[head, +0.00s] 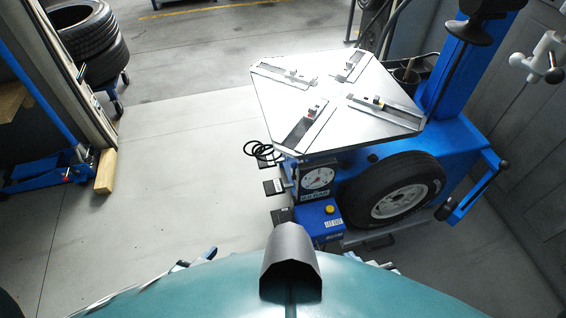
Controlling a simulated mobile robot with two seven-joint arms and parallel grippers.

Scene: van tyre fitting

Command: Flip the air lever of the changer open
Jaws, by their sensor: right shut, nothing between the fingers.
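The tyre changer (465,140) stands right of centre, blue, with a grey clamping table (343,95) on top. On its near side are a round pressure gauge (318,178) and a blue box with a yellow button (329,209). I cannot pick out the air lever for certain, so its position is unclear. Small parts of my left gripper (190,262) and my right gripper (381,265) show at the bottom edge, mostly hidden behind my own body. Both are well short of the changer. The right is shut and empty; the left's fingers cannot be made out.
A black tyre on a pale rim (400,195) leans at the changer's near side. Black pedals (274,187) stick out at its left. Stacked tyres (90,40) and a blue lift (50,170) stand at the left. The floor (180,150) between is clear.

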